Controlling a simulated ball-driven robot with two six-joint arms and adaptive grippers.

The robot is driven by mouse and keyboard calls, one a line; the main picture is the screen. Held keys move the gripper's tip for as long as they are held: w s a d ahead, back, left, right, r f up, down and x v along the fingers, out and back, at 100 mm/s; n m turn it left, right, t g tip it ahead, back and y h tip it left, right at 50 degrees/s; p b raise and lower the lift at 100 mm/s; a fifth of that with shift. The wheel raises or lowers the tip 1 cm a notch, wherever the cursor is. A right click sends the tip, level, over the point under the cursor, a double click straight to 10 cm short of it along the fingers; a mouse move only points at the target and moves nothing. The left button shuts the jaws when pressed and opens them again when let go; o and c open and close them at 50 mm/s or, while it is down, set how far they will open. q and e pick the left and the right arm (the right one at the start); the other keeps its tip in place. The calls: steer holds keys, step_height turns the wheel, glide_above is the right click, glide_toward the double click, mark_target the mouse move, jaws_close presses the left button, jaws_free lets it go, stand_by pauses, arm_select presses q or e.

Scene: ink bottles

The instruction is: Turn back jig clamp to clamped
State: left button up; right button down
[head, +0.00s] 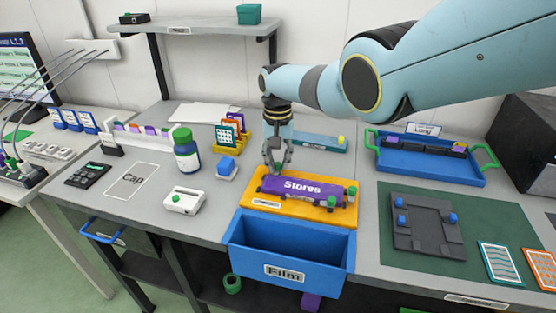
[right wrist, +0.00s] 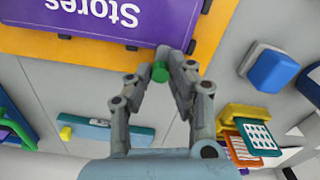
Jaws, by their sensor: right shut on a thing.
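The orange jig (head: 250,201) lies on the bench with a purple block (head: 300,187) marked "Stores" in it. They also show upside down in the right wrist view, as the purple block (right wrist: 110,20) and the orange jig edge (right wrist: 75,50). My right gripper (head: 277,168) reaches down at the jig's back left edge. In the right wrist view its fingertips (right wrist: 165,68) are shut on a small green knob (right wrist: 160,72), apparently the back clamp's. The clamp's lever and its angle are mostly hidden. Small green and yellowish parts (head: 352,190) show at the jig's right end. My left gripper is not in view.
A blue bin (head: 292,272) marked "Film" is in front of the jig. A blue-capped block (head: 227,168), a bottle (head: 186,153) and a white box (head: 184,200) stand to its left. A teal tray (head: 320,142) lies behind. A green mat (head: 460,267) is to the right.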

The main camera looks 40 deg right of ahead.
mark_target(278, 163)
steer(key=c, duration=1.2)
jaws_free()
steer(key=shift+w+a, duration=0.1)
steer(key=shift+r, duration=0.1)
step_height(278, 163, up, 12)
steer(key=shift+f, duration=0.2)
